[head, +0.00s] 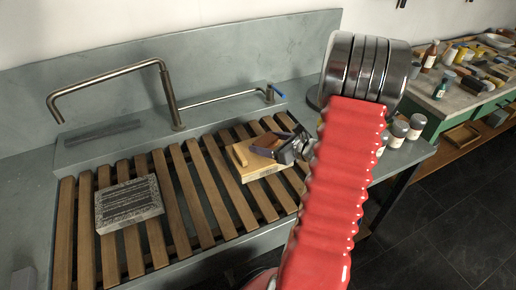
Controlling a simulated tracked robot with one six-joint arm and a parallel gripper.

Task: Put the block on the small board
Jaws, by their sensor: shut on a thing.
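The small board (266,173) is pale wood and lies on the slatted rack, right of centre in the head view. My gripper (270,144) is over the board, coming in from the right, with its dark fingers shut on a brown block (267,141). The block is partly hidden by the fingers. It appears right over or on the board; I cannot tell whether it touches. A light tan upright strip (239,155) is at the board's left end.
A bent metal tap (165,90) rises behind the rack. White jars (398,133) stand to the right behind my arm. A cluttered counter (455,95) is at far right.

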